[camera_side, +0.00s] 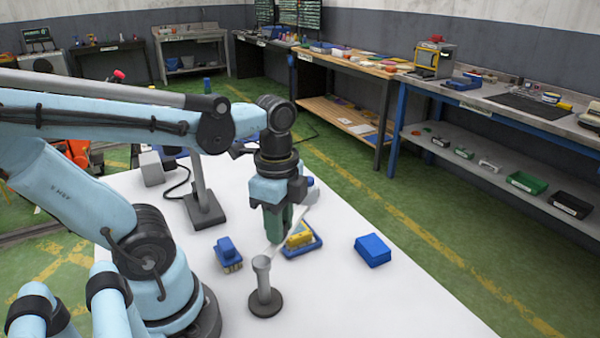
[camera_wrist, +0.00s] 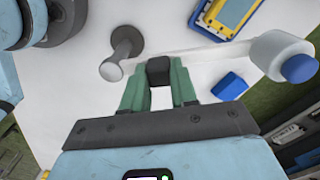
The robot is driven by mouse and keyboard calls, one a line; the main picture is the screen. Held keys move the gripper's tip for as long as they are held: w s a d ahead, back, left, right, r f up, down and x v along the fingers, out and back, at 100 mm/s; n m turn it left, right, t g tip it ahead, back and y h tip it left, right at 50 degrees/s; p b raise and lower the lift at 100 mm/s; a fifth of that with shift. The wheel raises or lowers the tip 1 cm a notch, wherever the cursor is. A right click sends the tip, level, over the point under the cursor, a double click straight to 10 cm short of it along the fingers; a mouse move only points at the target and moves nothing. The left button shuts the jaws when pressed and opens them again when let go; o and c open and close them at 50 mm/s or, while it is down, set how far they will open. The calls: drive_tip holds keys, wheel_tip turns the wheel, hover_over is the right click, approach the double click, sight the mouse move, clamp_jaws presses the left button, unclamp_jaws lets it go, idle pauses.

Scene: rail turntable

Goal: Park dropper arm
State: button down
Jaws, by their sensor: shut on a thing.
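The dropper arm is a pale bar (camera_wrist: 210,52) reaching right from a grey post (camera_wrist: 122,55) with a round dark base. A white cylinder (camera_wrist: 280,55) with a blue cap sits at its far end. My gripper (camera_wrist: 158,76) has its green fingers on either side of a black block (camera_wrist: 158,68) on the bar and is shut on it. In the side view the post (camera_side: 264,285) stands at the table's front. My gripper (camera_side: 280,232) points down just behind it, partly hiding the bar (camera_side: 309,202).
A blue tray with a yellow piece (camera_side: 301,239) lies close behind the post. A blue item (camera_side: 228,253) is to its left and a blue box (camera_side: 373,250) to its right. A dark stand (camera_side: 203,205) is behind. The white table (camera_side: 400,305) is clear at front right.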

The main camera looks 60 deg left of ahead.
drive_tip(key=d+m, duration=0.8)
drive_tip(key=m, duration=0.7)
drive_tip(key=shift+s+f+m, duration=0.15)
drive_tip(key=shift+s+m, duration=0.15)
drive_tip(key=shift+m, duration=0.1)
idle(0.4)
drive_tip(key=c, duration=0.9)
unclamp_jaws()
wheel_tip(320, 180, up, 12)
drive_tip(key=shift+s+r, duration=0.1)
